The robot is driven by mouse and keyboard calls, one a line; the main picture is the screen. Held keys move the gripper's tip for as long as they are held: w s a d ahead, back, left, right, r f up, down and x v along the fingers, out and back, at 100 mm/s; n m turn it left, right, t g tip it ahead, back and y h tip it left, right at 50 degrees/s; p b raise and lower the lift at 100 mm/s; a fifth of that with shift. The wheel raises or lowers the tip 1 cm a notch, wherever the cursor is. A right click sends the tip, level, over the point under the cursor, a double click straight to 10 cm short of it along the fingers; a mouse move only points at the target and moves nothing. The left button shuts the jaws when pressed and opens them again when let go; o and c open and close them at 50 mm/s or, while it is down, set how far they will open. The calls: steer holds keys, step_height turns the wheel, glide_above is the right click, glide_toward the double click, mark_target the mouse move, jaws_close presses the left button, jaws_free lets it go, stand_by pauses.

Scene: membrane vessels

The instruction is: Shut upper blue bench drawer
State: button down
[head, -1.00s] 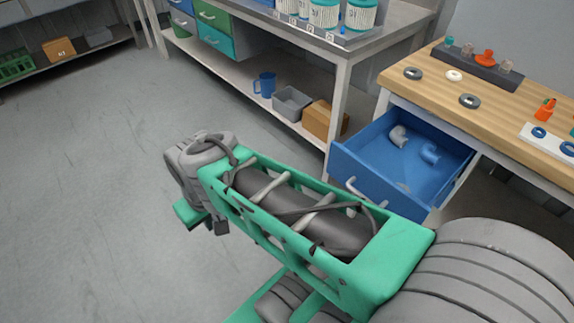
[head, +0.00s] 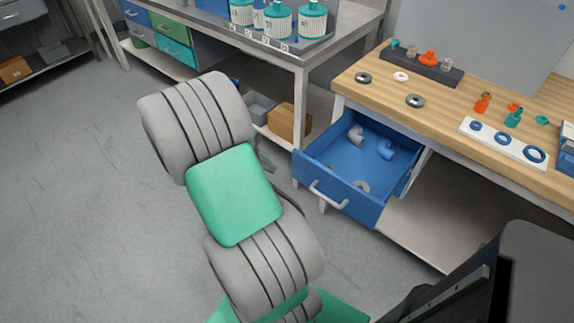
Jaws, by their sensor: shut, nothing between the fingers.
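The upper blue bench drawer (head: 335,190) is pulled well out from under the wooden-topped bench, at the centre right of the head view. Its pale bar handle (head: 328,195) is on the front face, towards the lower left. Inside lie a grey elbow fitting (head: 355,134), a blue elbow fitting (head: 385,149) and a grey curved piece near the front. My arm's grey and green links are left of and below the drawer, with a visible gap to its front. My gripper's fingers do not show.
The wooden bench top (head: 450,105) carries rings, a dark rack (head: 428,65) and a white tray (head: 503,143). A metal table (head: 330,50) with bottles stands behind, with a cardboard box (head: 289,121) on its lower shelf. The floor at left is clear.

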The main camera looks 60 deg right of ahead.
glide_toward(305, 179)
step_height(305, 179, down, 2)
steer(key=s+a, duration=0.1)
steer(key=a, duration=0.2)
steer(key=d, duration=0.3)
steer(key=s+d+f, duration=0.1)
steer(key=d, duration=0.1)
steer(key=shift+s+f, duration=0.1)
